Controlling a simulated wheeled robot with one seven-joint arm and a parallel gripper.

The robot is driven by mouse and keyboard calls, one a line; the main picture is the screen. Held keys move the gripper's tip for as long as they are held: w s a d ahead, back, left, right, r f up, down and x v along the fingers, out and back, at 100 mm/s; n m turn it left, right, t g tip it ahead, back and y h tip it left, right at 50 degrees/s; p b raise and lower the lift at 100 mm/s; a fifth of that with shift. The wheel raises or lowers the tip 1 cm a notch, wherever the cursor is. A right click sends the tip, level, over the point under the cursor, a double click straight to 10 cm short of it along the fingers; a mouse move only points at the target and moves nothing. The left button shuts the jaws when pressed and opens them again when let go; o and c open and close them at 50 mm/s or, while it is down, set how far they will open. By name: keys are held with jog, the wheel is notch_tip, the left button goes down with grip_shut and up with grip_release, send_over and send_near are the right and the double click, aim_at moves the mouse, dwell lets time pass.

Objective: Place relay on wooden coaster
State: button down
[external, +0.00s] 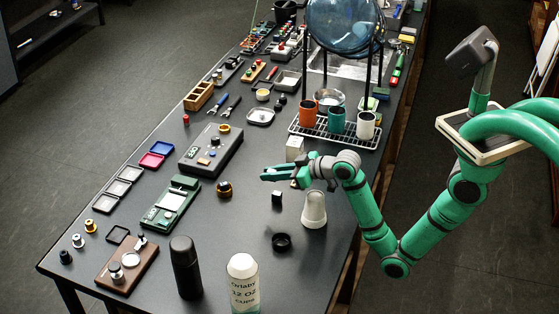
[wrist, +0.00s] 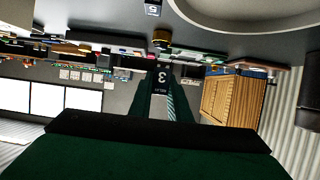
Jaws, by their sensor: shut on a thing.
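My gripper (external: 268,175) is above the dark table, right of the middle, with its fingers pointing left. In the wrist view my gripper (wrist: 160,92) is shut on a small black relay (wrist: 161,78) marked with a white 3. That view is upside down. The held relay is too small to make out in the external view. A second small black block (external: 277,198) stands on the table below the gripper; in the wrist view a black block (wrist: 153,8) with a white numeral shows at the top. I cannot clearly pick out a wooden coaster in either view.
A white cone-shaped grinder-like piece (external: 314,210) and a black ring (external: 281,242) stand near the arm. A rack with cups (external: 336,120) is behind. A grey device (external: 211,150), a green scale (external: 170,203) and a brown board (external: 140,270) lie left.

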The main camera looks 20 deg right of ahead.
jog(key=w+d+f, duration=0.1)
jog(key=w+d, duration=0.2)
jog(key=d, duration=0.4)
jog(key=w+d+f, duration=0.1)
jog(key=w+d, duration=0.3)
jog(key=d, duration=0.2)
jog(key=shift+d+f, duration=0.2)
jog(key=shift+f, duration=3.75)
jog(key=shift+f, duration=0.2)
jog(key=c, duration=1.7)
grip_release()
jog(key=shift+o, duration=0.2)
